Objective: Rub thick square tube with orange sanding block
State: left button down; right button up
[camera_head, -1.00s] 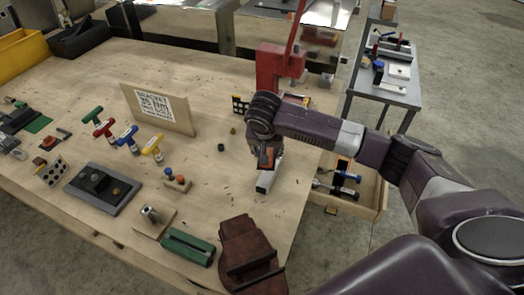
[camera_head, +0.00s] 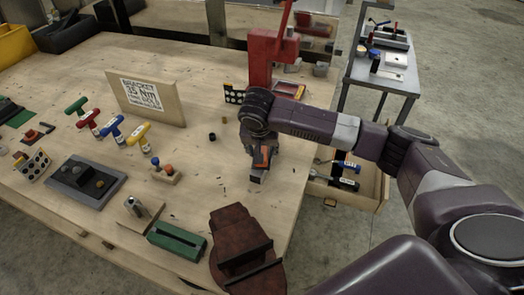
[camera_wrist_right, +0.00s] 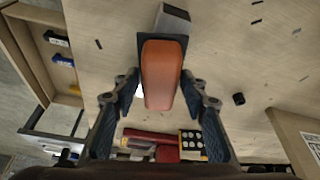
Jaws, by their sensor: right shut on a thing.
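My right gripper (camera_head: 262,160) is over the right part of the workbench, shut on the orange sanding block (camera_head: 262,156). In the right wrist view, the block (camera_wrist_right: 160,75) sits between the two fingers (camera_wrist_right: 160,100), with a dark layer under its orange top. The thick square tube (camera_head: 256,179) lies below, with only its near end showing in the head view. That end also shows beyond the block in the right wrist view (camera_wrist_right: 173,19). The block lies over the tube and appears to touch it, but the contact is hidden. My left gripper is not in view.
A red press (camera_head: 265,60) stands behind my gripper, and a dark red vise (camera_head: 240,245) stands at the near edge. An open drawer (camera_head: 350,190) with tools is at the right. A bracket sign (camera_head: 145,97) and T-handles stand left. Bare bench lies left of the tube.

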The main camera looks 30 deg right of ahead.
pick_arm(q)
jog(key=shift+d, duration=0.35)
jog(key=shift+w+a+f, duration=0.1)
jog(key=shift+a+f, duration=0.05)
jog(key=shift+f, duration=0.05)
pick_arm(e)
jog(key=shift+f, duration=0.95)
